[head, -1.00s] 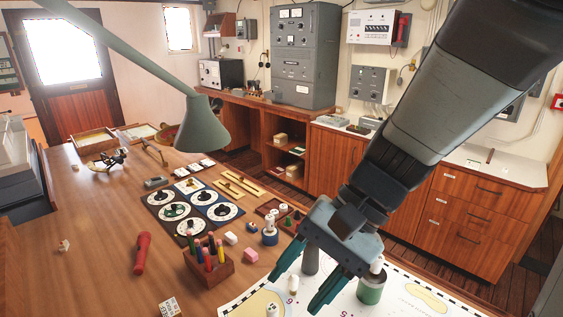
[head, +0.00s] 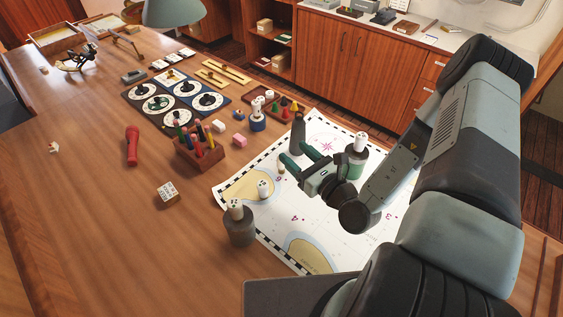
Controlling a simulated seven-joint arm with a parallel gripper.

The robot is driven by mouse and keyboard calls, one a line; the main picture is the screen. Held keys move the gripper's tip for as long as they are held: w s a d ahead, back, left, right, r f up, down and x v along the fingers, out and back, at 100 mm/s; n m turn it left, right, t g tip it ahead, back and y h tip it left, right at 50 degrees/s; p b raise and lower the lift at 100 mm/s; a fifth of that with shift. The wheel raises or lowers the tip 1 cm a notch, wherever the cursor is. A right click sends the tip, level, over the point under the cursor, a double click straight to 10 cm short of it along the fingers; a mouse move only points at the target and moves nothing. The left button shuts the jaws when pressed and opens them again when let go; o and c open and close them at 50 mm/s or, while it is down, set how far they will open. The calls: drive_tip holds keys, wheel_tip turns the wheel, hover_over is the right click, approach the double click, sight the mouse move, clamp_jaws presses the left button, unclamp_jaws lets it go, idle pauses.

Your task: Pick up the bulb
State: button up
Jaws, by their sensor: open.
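A small pale piece (head: 282,168) stands on the chart just off the near fingertip of my gripper (head: 294,153); it may be the bulb, but it is too small to be sure. A white piece with a dark mark (head: 263,188) is on the chart a little nearer. My gripper is low over the chart, its green fingers apart and pointing to the upper left. I see nothing held between them. A dark grey cylinder (head: 298,132) stands just beyond the fingertips.
A green can with a white top (head: 356,160) stands right of my gripper. A grey cylinder with a white top (head: 239,228) stands at the near chart edge. A pen box (head: 200,158), blue pot (head: 257,118) and red torch (head: 132,146) lie left. Bare wood is at front left.

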approach(282, 164)
drive_tip(key=w, duration=0.1)
drive_tip(key=w+a, duration=0.1)
drive_tip(key=w, duration=0.1)
drive_tip(key=shift+w+a+f+m+h, duration=0.1)
drive_tip(key=shift+a+f+m+h, duration=0.05)
drive_tip(key=shift+a+m+h, duration=0.2)
drive_tip(key=shift+w+a, duration=0.3)
drive_tip(key=shift+w, duration=0.25)
drive_tip(key=shift+x, duration=3.15)
drive_tip(key=c, duration=1)
